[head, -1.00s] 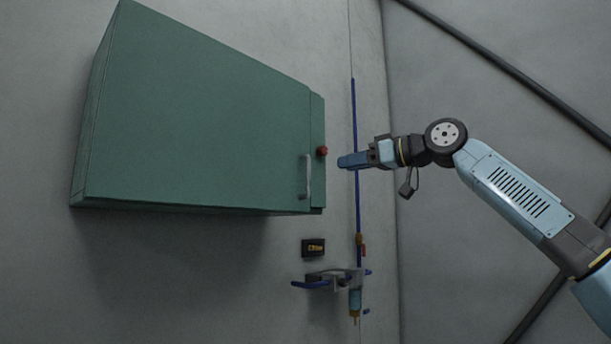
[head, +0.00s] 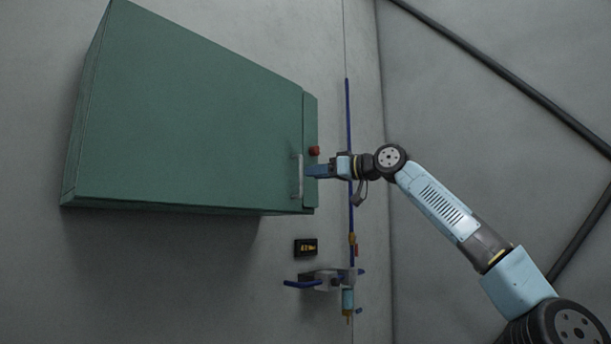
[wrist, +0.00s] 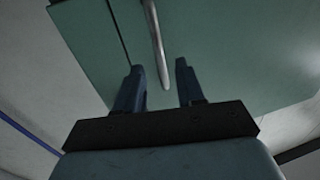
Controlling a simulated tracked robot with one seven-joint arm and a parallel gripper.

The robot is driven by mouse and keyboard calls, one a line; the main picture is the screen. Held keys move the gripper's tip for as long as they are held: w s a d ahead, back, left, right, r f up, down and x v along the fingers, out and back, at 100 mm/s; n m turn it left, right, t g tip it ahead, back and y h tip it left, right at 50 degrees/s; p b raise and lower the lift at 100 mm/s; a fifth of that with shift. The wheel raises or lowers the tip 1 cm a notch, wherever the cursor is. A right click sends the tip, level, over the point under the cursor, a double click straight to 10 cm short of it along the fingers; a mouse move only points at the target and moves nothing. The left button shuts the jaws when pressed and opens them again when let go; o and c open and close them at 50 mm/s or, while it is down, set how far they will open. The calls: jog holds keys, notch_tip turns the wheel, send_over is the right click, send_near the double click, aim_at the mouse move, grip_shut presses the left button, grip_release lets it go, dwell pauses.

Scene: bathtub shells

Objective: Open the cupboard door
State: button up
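The green cupboard (head: 190,120) hangs on the grey wall, its closed door facing me. A grey vertical bar handle (head: 296,177) is near the door's right edge; in the wrist view the handle (wrist: 156,45) runs down from the top. My gripper (head: 308,171) is just right of the handle in the head view. In the wrist view my gripper (wrist: 160,80) has its two fingers apart, with the handle's end showing between their tips. The gripper is open. I cannot tell whether either finger touches the handle.
A red knob (head: 314,151) sits on the cupboard's right strip, just above my gripper. A blue vertical pipe (head: 349,120) runs on the wall behind my wrist. A small black box (head: 305,248) and a valve fitting (head: 325,281) are below the cupboard.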

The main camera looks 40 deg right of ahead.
jog(key=shift+x, duration=2.1)
jog(key=shift+c, duration=0.5)
grip_shut()
